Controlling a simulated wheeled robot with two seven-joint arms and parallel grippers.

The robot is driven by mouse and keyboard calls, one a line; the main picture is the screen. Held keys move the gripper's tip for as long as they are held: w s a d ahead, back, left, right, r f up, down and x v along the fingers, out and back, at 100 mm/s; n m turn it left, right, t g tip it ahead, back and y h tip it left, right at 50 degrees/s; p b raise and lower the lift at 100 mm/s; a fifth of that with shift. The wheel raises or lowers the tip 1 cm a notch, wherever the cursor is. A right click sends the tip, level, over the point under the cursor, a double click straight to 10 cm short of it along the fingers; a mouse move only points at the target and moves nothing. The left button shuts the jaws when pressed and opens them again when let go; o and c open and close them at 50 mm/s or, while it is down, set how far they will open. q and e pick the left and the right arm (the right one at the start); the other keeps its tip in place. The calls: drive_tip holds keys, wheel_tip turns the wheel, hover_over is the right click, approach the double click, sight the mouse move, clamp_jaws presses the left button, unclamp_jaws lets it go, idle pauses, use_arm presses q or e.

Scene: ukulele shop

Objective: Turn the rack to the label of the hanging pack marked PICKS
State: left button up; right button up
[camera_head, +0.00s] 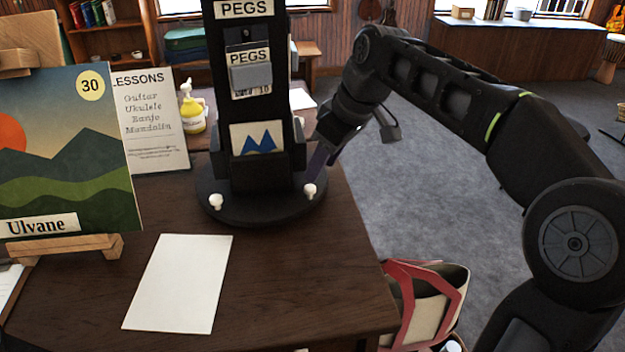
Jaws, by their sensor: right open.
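A black rack (273,108) stands on a round black base (262,211) on the dark wooden table (290,282). The face toward me reads PEGS at the top. A hanging pack (250,72) on this face is also marked PEGS. Lower down, a pocket holds a card with a blue shape (257,138). Two white knobs stand on the base's near rim, a left knob (216,202) and a right knob (309,191). No PICKS label shows. My right gripper (314,170) is open beside the rack's right side, close to the right knob. My left gripper is not in view.
A painting marked Ulvane (70,160) stands on an easel at the left. Behind it are a LESSONS sign (152,120) and a yellow bottle (193,115). A white sheet (180,283) lies in front. A red-trimmed bag (420,290) is beside the table's right edge.

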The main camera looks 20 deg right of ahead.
sight(310, 187)
drive_tip(key=x, duration=0.6)
drive_tip(key=shift+w+f+p, duration=0.1)
drive_tip(key=shift+f+p, duration=0.05)
drive_tip(key=shift+p, duration=0.25)
clamp_jaws()
idle(1.0)
